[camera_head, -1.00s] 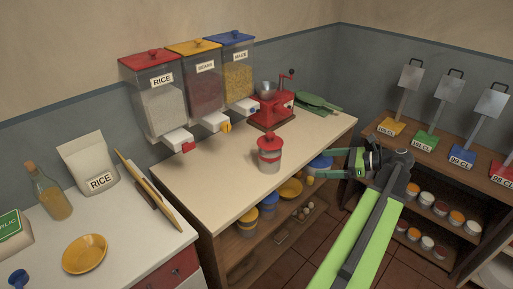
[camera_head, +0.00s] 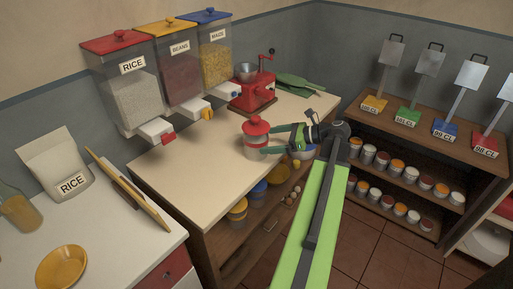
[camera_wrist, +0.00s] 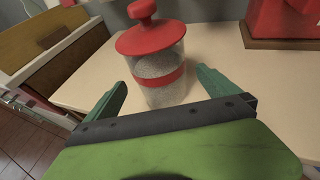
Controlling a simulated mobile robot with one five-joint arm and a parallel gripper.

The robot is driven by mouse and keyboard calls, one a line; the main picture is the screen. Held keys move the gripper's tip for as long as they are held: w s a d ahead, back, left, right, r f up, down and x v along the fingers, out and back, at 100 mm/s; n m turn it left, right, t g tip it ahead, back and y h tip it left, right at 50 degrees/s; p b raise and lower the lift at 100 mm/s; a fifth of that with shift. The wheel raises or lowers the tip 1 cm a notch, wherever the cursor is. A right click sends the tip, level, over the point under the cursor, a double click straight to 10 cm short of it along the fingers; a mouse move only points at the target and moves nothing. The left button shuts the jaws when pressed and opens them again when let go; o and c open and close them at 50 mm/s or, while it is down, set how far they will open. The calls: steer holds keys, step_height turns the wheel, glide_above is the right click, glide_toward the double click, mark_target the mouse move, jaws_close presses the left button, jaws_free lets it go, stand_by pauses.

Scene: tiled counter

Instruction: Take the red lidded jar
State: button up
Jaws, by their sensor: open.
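The red lidded jar (camera_head: 256,140) stands upright on the wooden counter near its front edge. It is clear with grey contents, a red band and a red knobbed lid. My gripper (camera_head: 281,139) is at its right side in the head view, with its fingers pointing at it. In the wrist view the jar (camera_wrist: 158,70) stands just ahead, between and slightly beyond the two spread green fingertips (camera_wrist: 162,82). The gripper is open and holds nothing. Whether a finger touches the jar, I cannot tell.
Wall dispensers (camera_head: 128,85) hang over the counter's back left. A lower shelf holds yellow and blue containers (camera_head: 258,191). The counter left of the jar is clear.

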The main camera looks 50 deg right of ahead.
mark_target(256, 129)
steer(key=shift+r+b+x, duration=0.15)
steer(key=shift+b+x, duration=0.2)
steer(key=shift+x, duration=1.2)
steer(key=shift+r+b+x, duration=0.15)
steer(key=shift+b+x, duration=0.15)
steer(key=shift+x, duration=1.2)
steer(key=shift+w+r, duration=0.1)
steer(key=c, duration=2.1)
steer(key=shift+o, duration=0.2)
step_height(256, 129, up, 5)
steer(key=p, duration=0.5)
steer(key=s+d+r+p, duration=0.6)
steer(key=s+d, duration=0.1)
steer(key=d, duration=0.1)
steer(key=shift+s+d, duration=0.35)
